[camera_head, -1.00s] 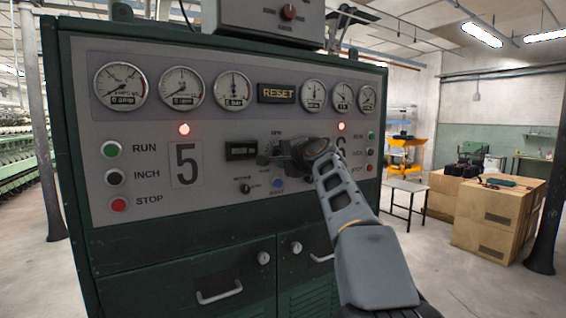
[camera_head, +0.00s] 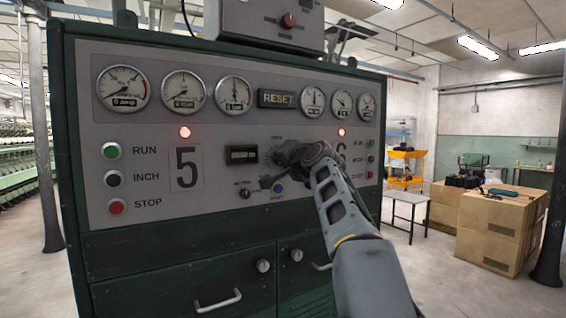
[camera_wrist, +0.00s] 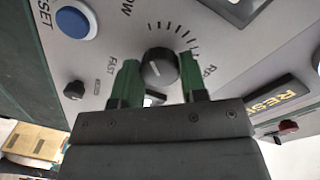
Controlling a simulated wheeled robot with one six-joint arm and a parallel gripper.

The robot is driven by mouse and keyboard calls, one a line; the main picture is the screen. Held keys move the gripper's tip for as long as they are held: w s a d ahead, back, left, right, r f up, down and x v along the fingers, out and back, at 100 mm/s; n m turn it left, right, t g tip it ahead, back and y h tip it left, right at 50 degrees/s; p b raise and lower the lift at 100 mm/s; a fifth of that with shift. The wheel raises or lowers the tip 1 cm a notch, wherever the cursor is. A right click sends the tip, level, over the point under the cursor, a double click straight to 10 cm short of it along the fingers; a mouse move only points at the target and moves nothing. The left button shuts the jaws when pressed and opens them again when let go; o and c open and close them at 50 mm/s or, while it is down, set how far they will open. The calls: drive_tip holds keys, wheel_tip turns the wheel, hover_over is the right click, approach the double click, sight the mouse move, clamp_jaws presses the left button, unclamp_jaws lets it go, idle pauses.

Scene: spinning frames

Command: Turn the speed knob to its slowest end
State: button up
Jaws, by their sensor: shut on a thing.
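The speed knob (camera_wrist: 162,68) is round and black with a white pointer line. In the wrist view it sits between my gripper's (camera_wrist: 160,64) two green fingers, which are shut on it. A scale of tick marks curves around one side of it, with "RPM" on the right, "FAST" at the left and a partly cut-off word ending in "OW" above. The exact mark the pointer meets is hard to tell. In the head view my gripper (camera_head: 272,180) is at the panel below the RESET sign, and it hides the knob.
A blue button (camera_wrist: 75,21) and a small black knob (camera_wrist: 74,90) are close to the fingers. The green cabinet's panel (camera_head: 215,205) carries gauges, a dark display (camera_head: 242,155) and RUN, INCH and STOP buttons.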

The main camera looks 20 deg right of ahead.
drive_tip(key=o, duration=0.9)
drive_tip(key=s+b, duration=0.1)
drive_tip(key=s, duration=0.3)
drive_tip(key=s+b, duration=0.2)
drive_tip(key=s, duration=0.3)
drive_tip(key=s+d+b, duration=0.1)
drive_tip(key=s, duration=0.3)
drive_tip(key=shift+s+r, duration=0.35)
drive_tip(key=shift+r, duration=0.05)
